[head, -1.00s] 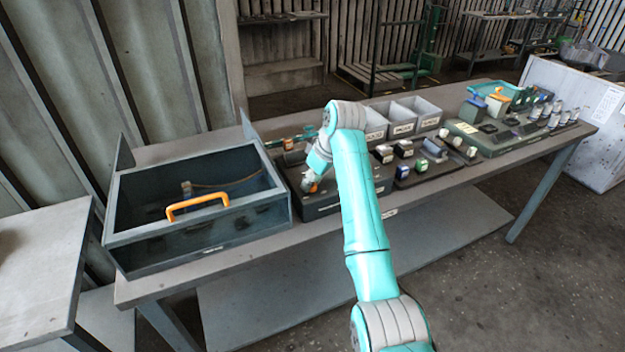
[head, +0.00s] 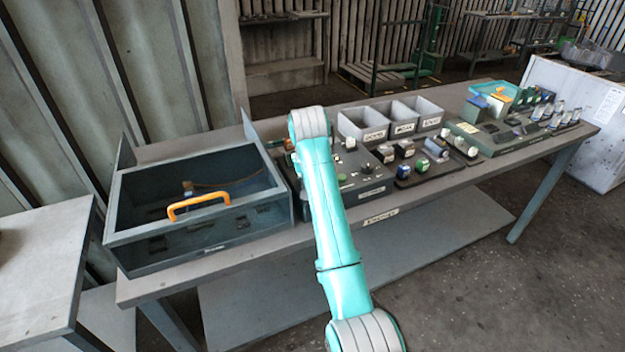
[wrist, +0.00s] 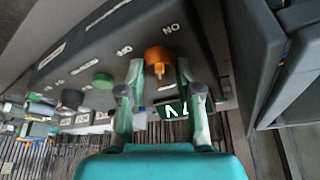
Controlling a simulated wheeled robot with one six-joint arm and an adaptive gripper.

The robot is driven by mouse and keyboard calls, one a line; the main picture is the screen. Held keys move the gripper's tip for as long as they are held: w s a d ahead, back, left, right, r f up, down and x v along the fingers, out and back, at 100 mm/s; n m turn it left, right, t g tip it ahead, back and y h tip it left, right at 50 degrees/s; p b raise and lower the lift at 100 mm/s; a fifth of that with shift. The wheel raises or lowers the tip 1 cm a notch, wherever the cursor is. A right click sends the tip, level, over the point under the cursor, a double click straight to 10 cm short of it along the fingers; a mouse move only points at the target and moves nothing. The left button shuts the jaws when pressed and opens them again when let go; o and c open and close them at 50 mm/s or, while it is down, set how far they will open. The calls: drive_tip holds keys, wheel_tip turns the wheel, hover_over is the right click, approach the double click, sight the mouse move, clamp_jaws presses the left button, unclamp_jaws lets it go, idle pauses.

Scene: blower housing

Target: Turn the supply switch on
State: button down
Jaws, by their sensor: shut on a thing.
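The orange rotary knob (wrist: 158,56), which looks like the supply switch, sits on a dark control box (wrist: 125,42) in the wrist view. A pointer on it faces toward the lower edge of the picture. My gripper (wrist: 160,70) has one finger on each side of the knob and is shut on it. An "ON" mark shows upside down just above the knob. A small lit display (wrist: 172,110) shows partly between the fingers. In the head view the control box (head: 372,186) is partly covered by my arm, which hides the gripper and the orange knob.
A green knob (wrist: 103,81) and a dark knob (wrist: 72,99) stand beside the orange one. A clear-topped case (head: 125,225) with an orange handle (head: 198,203) is close on the left. Grey bins (head: 363,124) stand behind, and more equipment is to the right.

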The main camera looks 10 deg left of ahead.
drive_tip(key=shift+m+h, duration=0.6)
drive_tip(key=shift+m, duration=1)
drive_tip(key=shift+f, duration=0.1)
drive_tip(key=c, duration=0.8)
unclamp_jaws()
drive_tip(key=shift+a, duration=0.1)
drive_tip(key=v, duration=0.7)
drive_tip(key=shift+r, duration=0.3)
drive_tip(key=shift+s, duration=0.1)
